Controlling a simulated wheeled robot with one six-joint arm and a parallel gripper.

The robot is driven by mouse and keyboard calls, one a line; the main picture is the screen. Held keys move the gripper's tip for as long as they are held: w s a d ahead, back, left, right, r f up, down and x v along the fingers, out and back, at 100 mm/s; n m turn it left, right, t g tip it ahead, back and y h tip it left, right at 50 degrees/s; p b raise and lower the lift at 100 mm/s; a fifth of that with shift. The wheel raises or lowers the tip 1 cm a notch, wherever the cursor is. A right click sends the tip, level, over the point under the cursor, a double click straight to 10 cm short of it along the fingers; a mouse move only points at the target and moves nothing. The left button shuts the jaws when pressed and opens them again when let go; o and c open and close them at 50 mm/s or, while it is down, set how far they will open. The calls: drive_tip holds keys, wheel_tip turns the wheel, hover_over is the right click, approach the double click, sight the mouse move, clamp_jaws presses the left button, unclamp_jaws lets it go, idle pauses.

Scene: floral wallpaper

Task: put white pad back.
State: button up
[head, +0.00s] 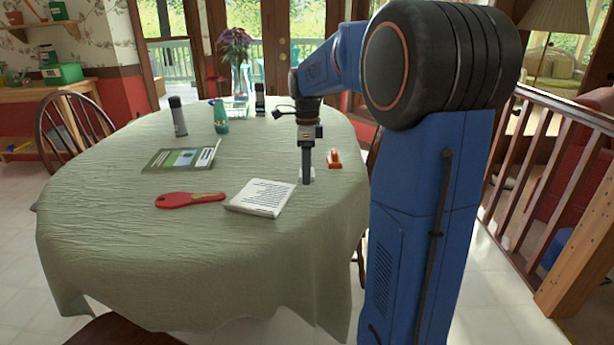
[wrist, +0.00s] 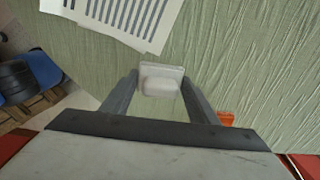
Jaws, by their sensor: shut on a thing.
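My gripper (head: 306,180) reaches down to the right part of the table. In the wrist view my gripper (wrist: 161,84) has its two fingers on either side of a small white block-like pad (wrist: 161,78), shut on it. In the head view the white pad (head: 311,172) is mostly hidden behind the fingers. The pad is at or just above the tablecloth; I cannot tell whether it touches.
The table (head: 120,230) has a green cloth. A white pad of printed paper (head: 260,197) lies left of my gripper, and an orange stapler-like thing (head: 334,158) right of it.

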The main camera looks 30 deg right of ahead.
drive_tip(key=shift+f, duration=1.2)
drive_tip(key=o, duration=1.2)
drive_tip(key=shift+f, duration=0.15)
wheel_tip(320, 180, up, 12)
drive_tip(key=shift+r, duration=0.2)
